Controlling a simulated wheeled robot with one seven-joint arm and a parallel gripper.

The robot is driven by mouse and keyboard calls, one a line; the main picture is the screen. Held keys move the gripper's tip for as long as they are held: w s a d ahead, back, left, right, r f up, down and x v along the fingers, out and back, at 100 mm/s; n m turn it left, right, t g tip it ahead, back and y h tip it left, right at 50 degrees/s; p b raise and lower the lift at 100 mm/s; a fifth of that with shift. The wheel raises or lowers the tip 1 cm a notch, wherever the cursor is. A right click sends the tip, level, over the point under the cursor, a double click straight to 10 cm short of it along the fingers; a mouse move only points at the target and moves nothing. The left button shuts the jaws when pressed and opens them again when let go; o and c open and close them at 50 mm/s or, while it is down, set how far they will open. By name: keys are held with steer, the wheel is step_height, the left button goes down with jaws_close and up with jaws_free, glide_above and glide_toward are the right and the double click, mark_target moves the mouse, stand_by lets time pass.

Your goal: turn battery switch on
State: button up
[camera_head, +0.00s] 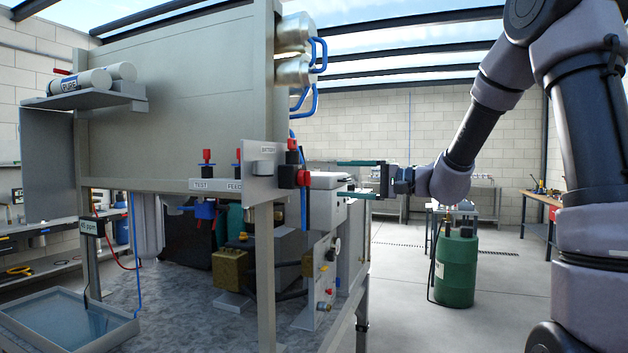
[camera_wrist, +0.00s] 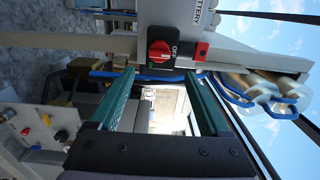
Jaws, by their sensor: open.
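The battery switch is a red rotary knob (camera_wrist: 160,51) on a black body, beside an "OFF" mark in the wrist view. A grey plate (camera_wrist: 200,18) labelled "BATTERY" carries it. In the head view the switch (camera_head: 303,178) sits at the right edge of that plate (camera_head: 260,183), side-on. My gripper (camera_head: 343,178) is open and empty, to the right of the switch and apart from it. In the wrist view its green fingers (camera_wrist: 159,75) point toward the switch, one on each side of its line, with a gap before the knob.
A red fitting (camera_wrist: 200,50) sits beside the switch. A white box (camera_head: 328,181) stands close behind my fingers. Blue hoses (camera_head: 314,60) and metal cylinders (camera_head: 292,72) are above. Red-capped TEST (camera_head: 207,157) and FEED (camera_head: 238,158) valves are left. Open floor lies right, around a green drum (camera_head: 456,268).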

mark_target(310, 178)
steer(key=x, duration=0.9)
steer(key=shift+a, duration=0.4)
jaws_close()
